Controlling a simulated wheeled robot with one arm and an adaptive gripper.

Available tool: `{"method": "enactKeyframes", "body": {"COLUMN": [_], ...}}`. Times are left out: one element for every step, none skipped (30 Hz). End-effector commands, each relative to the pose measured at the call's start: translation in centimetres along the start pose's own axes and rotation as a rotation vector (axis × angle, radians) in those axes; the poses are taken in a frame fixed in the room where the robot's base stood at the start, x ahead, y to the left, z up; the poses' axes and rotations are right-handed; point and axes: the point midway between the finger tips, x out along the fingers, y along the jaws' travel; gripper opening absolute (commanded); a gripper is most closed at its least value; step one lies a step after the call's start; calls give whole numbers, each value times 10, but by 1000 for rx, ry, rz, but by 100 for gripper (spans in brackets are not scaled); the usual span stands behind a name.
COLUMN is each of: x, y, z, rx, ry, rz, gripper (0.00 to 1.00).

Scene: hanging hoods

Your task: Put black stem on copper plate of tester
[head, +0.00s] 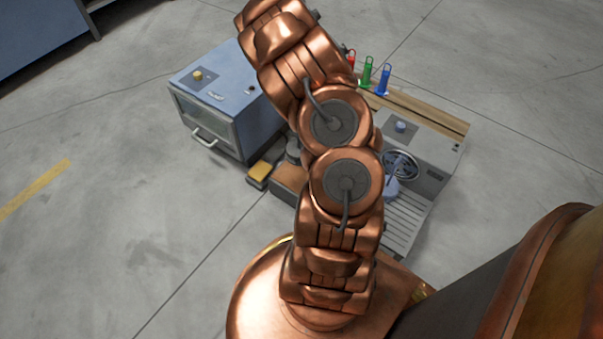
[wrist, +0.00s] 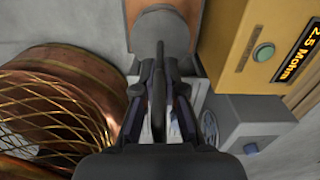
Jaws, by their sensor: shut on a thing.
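My gripper (wrist: 160,85) shows in the wrist view with its dark fingers close together, shut on a thin black stem (wrist: 159,80) between them. The yellow tester (wrist: 240,45) is to the right of the fingers, with a lit display reading about "2.5 Mohm" and a round green button. Its brown copper plate (wrist: 134,8) shows at the top, partly covered by a grey rounded piece just beyond the fingertips. I cannot tell whether this piece belongs to the stem or touches the plate.
A blue-grey cabinet (head: 215,90) with a front handle stands left of the tester. Red, green (head: 366,72) and blue (head: 384,79) looped pieces stand at the back. A grey machine (head: 430,150) with a round dish (head: 400,163) stands right. Floor is clear at left.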

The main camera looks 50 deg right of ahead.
Motion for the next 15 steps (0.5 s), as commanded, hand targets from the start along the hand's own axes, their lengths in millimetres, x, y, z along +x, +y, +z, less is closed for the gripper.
{"method": "enactKeyframes", "body": {"x": [2, 3, 5, 6, 8, 12, 15, 18, 24, 29, 34, 41, 46, 52, 58], "y": [-2, -3, -4, -5, -5, -5, -5, -5, -5, -5, -5, -5, -5, -5, -5], "z": [-4, -6, -7, -8, -9, -9, -9, -9, -9, -9, -9, -9, -9, -9, -9], "rx": [24, 36, 48, 54, 58, 61, 62, 63, 63, 62, 62, 61, 60, 60, 59], "ry": [0, 0, 0, 0, 0, 0, 0, 0, 0, 0, 0, 0, 0, 0, 0], "rz": [-2, -3, -4, -5, -5, -5, -5, -4, -4, -3, -3, -3, -3, -3, -3], "gripper": [0, 0, 0, 0, 0, 0, 0, 0, 0, 0, 0, 0, 0, 0, 0]}}
